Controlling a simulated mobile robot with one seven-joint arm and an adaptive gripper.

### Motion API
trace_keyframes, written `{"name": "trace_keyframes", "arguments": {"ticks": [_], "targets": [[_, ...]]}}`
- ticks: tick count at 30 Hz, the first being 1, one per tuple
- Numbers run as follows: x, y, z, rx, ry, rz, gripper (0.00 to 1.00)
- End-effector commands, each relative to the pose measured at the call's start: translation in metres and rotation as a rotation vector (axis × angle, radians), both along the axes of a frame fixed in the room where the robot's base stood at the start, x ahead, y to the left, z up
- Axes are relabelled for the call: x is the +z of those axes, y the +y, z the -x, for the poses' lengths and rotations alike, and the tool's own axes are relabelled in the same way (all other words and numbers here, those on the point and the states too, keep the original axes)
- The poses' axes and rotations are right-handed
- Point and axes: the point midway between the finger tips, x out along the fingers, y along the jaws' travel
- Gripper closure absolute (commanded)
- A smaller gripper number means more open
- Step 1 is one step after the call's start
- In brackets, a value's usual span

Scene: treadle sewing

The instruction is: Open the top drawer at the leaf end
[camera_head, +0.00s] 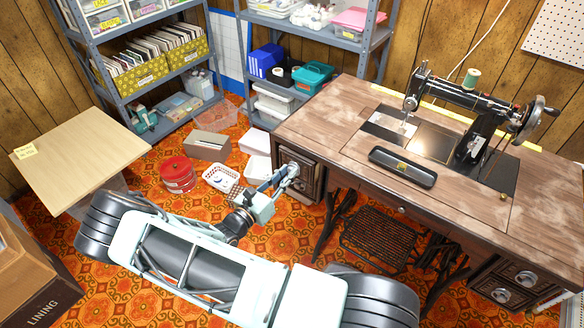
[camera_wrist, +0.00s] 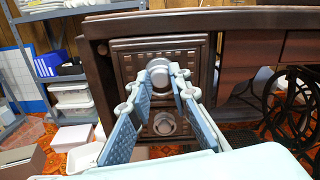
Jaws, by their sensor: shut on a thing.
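The sewing table (camera_head: 330,115) has a dark carved drawer bank (camera_head: 310,187) under its left end. In the wrist view the top drawer (camera_wrist: 126,66) shows a ridged front with a round metal knob (camera_wrist: 160,76). A lower drawer with a similar knob (camera_wrist: 164,124) is below it. My gripper (camera_head: 289,172) reaches the bank from the left in the head view. In the wrist view its blue fingers (camera_wrist: 164,77) are shut on the top knob, one at each side. The fingers hide parts of both drawer fronts. I cannot tell whether the top drawer stands out from the bank.
The sewing machine (camera_head: 470,108) and a black case (camera_head: 402,167) are on the tabletop. A white basket (camera_head: 222,178), a red tin (camera_head: 177,174) and a cardboard box (camera_head: 206,146) lie on the floor left of the bank. A treadle (camera_head: 378,238) is under the table. Shelves stand behind.

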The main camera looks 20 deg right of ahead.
Motion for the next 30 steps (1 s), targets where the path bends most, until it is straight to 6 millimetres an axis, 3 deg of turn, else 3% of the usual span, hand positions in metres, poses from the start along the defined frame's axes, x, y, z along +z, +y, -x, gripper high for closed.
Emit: {"name": "trace_keyframes", "arguments": {"ticks": [9, 18, 24, 30], "targets": [[0.0, 0.071, 0.046, 0.005, 0.001, -0.002, 1.0], [-0.001, 0.128, 0.083, 0.004, 0.0, -0.001, 1.0], [0.0, 0.15, 0.099, 0.001, 0.0, 0.001, 1.0], [0.001, 0.16, 0.106, 0.0, -0.001, 0.002, 1.0]]}}
